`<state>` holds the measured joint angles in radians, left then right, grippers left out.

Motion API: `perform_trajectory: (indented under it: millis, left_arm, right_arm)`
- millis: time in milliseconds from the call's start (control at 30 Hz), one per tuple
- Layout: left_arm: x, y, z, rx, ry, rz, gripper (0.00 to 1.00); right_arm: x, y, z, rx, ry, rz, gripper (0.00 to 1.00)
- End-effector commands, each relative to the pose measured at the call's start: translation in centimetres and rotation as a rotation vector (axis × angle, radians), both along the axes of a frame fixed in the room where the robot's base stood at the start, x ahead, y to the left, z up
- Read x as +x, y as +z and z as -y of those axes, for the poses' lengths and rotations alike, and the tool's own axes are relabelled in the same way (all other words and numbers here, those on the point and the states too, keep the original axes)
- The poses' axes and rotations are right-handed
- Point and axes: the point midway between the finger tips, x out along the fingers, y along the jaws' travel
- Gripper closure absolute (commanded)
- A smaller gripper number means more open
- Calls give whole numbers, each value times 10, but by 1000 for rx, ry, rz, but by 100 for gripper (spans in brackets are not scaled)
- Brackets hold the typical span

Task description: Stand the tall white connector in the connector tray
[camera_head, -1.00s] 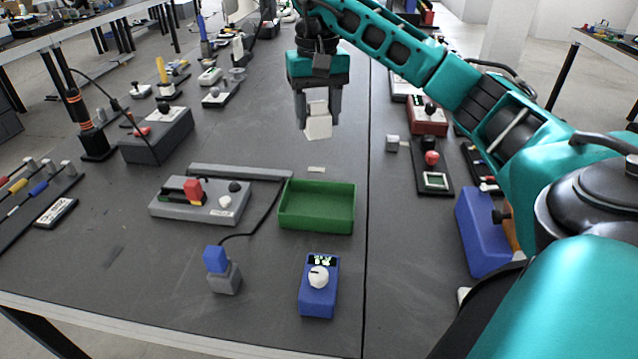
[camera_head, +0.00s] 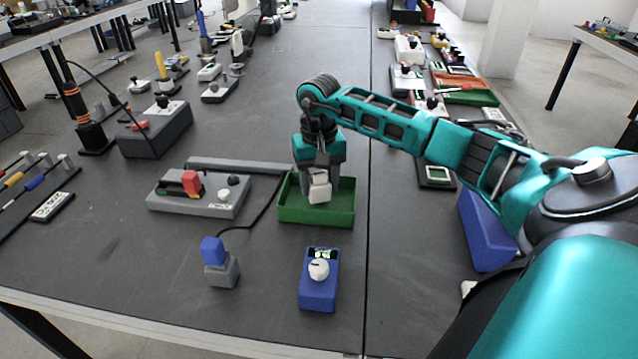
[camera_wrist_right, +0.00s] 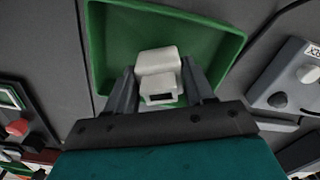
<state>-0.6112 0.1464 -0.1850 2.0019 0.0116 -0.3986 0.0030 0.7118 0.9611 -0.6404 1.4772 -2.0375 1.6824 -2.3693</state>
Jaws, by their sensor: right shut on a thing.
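The white connector (camera_head: 319,188) is held between the fingers of my right gripper (camera_head: 319,172), which is shut on it. In the head view it shows over the green connector tray (camera_head: 318,214), inside the outline of the tray's rim. The right wrist view shows the connector (camera_wrist_right: 158,64) upright between the fingertips (camera_wrist_right: 160,85), with a dark slot on its near face. The green tray (camera_wrist_right: 205,47) lies beyond it there. I cannot tell whether the connector touches the tray floor. My left gripper is not in view.
A grey device with a red switch (camera_head: 192,183) stands left of the tray. A blue box with a white knob (camera_head: 319,279) and a blue-grey plug piece (camera_head: 219,263) stand in front. A blue box (camera_head: 486,230) is at the right. The table's front middle has bare room.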

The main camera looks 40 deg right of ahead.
Motion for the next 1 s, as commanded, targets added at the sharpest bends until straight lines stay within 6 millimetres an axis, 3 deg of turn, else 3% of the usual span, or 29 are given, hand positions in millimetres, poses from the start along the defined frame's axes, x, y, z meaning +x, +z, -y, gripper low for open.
perform_trajectory:
  millis: [100, 467, 500, 767, 1000]
  left_arm:
    - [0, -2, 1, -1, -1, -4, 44]
    - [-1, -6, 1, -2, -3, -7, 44]
    - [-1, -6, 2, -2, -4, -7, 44]
    - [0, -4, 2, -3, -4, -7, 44]
    - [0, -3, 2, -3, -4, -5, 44]
  right_arm:
    - [0, -17, -1, 2, -1, -1, 78]
    - [0, -22, 0, 0, 0, 0, 78]
    - [0, -22, 0, -1, 0, 0, 46]
    - [0, -21, 0, 0, 0, -1, 22]
    - [0, -20, 0, 0, 0, -1, 22]
